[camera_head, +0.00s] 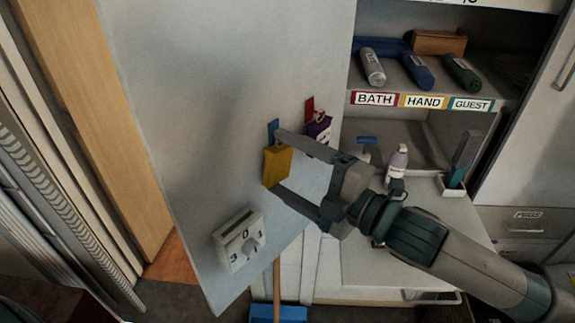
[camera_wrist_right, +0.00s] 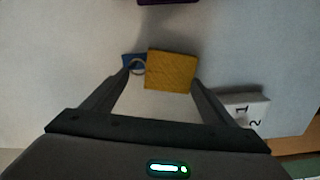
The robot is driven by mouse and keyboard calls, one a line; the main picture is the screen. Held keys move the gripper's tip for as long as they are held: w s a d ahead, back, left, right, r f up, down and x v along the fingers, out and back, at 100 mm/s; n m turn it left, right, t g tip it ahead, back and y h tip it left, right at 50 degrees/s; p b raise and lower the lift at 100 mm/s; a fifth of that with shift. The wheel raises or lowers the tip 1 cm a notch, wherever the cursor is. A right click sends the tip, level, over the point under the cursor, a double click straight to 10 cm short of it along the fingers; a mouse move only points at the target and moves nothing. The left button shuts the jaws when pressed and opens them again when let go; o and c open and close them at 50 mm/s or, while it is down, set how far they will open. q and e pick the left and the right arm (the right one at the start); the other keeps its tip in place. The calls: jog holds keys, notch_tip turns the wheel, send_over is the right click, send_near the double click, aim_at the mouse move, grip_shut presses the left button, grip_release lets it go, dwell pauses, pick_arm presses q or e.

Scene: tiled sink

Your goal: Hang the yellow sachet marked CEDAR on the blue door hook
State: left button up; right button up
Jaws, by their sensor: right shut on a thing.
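The yellow sachet (camera_head: 277,165) is held between the fingertips of my right gripper (camera_head: 275,160), close against the pale open door. In the right wrist view the sachet (camera_wrist_right: 171,70) lies between the fingers of the gripper (camera_wrist_right: 160,74), with a ring loop at its left side. No CEDAR marking is readable. In the right wrist view the hook (camera_wrist_right: 129,62) is behind the ring. I cannot tell whether the ring is around the hook or only in front of it. My left gripper is not in view.
A purple sachet (camera_head: 319,130) hangs by the red hook (camera_head: 309,106), right of the blue one. Shelves with rolled towels (camera_head: 417,72) stand right, above a bottle (camera_head: 397,162) on the counter.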

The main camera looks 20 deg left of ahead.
jog(key=shift+f, duration=0.1)
jog(key=o, duration=1.2)
jog(key=shift+w, duration=0.15)
jog(key=shift+d, duration=0.1)
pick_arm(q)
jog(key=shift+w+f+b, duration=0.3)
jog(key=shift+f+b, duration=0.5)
pick_arm(e)
jog(key=v, duration=1.7)
jog(key=shift+d, duration=0.1)
